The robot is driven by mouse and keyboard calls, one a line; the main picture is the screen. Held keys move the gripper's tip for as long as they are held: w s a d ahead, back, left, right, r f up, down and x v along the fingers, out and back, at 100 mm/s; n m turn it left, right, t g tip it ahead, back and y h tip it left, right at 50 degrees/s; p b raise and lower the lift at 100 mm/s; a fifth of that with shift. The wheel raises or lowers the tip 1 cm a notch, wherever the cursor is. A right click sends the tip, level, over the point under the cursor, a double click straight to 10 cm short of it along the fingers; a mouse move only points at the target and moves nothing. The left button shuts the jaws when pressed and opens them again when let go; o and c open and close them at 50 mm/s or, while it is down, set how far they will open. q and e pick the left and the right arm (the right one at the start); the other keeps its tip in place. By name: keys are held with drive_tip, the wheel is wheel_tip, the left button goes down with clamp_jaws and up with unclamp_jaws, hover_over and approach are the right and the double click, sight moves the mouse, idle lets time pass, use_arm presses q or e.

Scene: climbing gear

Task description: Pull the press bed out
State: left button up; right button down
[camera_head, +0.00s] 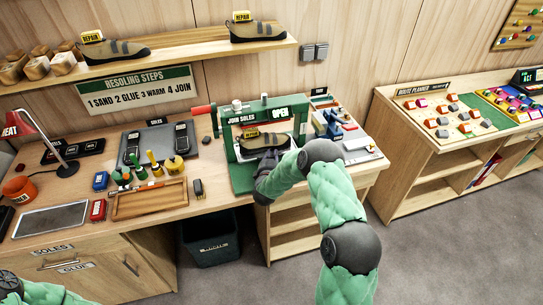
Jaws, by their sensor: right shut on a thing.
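The green press (229,113) stands on the workbench with a "JOIN SOLES" label and an "OPEN" sign. A brown and grey shoe (262,140) with a yellow "REPAIR" tag sits inside its frame. The press bed (241,156) lies under the shoe, and its front is largely covered by my arm. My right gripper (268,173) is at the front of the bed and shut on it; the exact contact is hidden. Part of my left arm shows in the bottom left corner, but its gripper does not.
A wooden tray (150,214), glue bottles and a board with dark soles (158,149) lie left of the press. Blue and red tools (329,121) stand close on its right. A dark bin (211,243) is under the bench. Grey floor is clear at the right.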

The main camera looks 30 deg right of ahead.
drive_tip(key=s+a, duration=0.1)
drive_tip(key=s, duration=0.2)
drive_tip(key=s+a+p, duration=0.1)
drive_tip(key=s, duration=0.3)
drive_tip(key=s+a+p, duration=0.1)
drive_tip(key=s, duration=0.3)
drive_tip(key=shift+s+a, duration=0.1)
drive_tip(key=shift+a, duration=0.05)
drive_tip(key=c, duration=1.1)
unclamp_jaws()
drive_tip(key=v, duration=1.2)
drive_tip(key=shift+f, duration=0.1)
